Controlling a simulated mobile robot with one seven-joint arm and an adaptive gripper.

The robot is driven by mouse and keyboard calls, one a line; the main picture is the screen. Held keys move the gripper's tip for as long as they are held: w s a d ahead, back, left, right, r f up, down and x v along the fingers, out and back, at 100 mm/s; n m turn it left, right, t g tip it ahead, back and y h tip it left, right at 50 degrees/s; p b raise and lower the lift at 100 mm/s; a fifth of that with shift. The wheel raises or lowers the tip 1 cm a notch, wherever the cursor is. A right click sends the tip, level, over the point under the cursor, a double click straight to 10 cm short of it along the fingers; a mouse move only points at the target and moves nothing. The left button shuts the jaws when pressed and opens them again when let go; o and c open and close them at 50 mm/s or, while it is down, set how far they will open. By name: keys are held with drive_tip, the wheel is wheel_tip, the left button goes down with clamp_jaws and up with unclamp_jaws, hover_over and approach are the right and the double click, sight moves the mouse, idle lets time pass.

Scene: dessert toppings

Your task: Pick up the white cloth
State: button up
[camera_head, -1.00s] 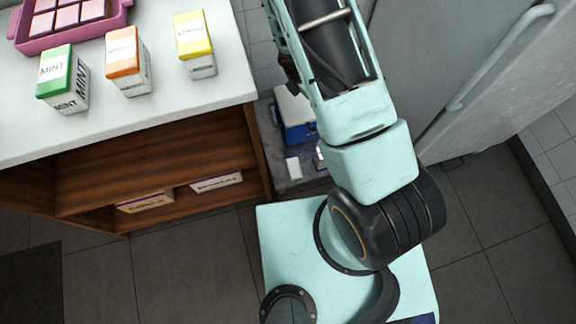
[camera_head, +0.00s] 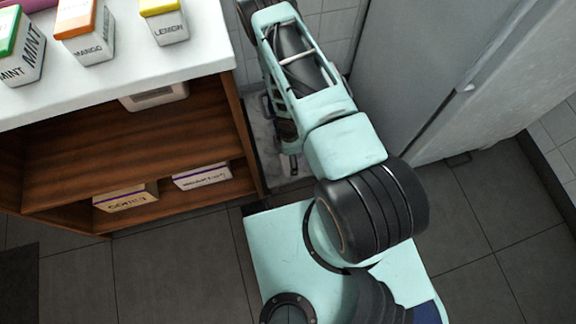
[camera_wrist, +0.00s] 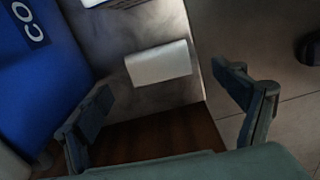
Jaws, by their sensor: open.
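The white cloth (camera_wrist: 158,64) shows in the wrist view as a small folded rectangle. It lies on a grey marbled surface, above the middle of the picture. My gripper (camera_wrist: 166,103) is open, with one finger at the left and one at the right. The cloth appears between and beyond the fingertips, and nothing is held.
A blue box (camera_wrist: 45,75) with white letters stands close to the left finger. A wooden shelf unit (camera_head: 130,150) with a white top is left of my arm, and a grey appliance door (camera_head: 425,70) is on the right.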

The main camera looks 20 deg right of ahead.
sight(288, 164)
wheel_tip(288, 164, down, 6)
drive_tip(key=shift+w+a+r+b, duration=0.1)
drive_tip(key=shift+a+r+b, duration=0.1)
drive_tip(key=shift+b, duration=1)
drive_tip(key=shift+r, duration=0.1)
drive_tip(key=shift+c, duration=0.4)
drive_tip(key=c, duration=1.1)
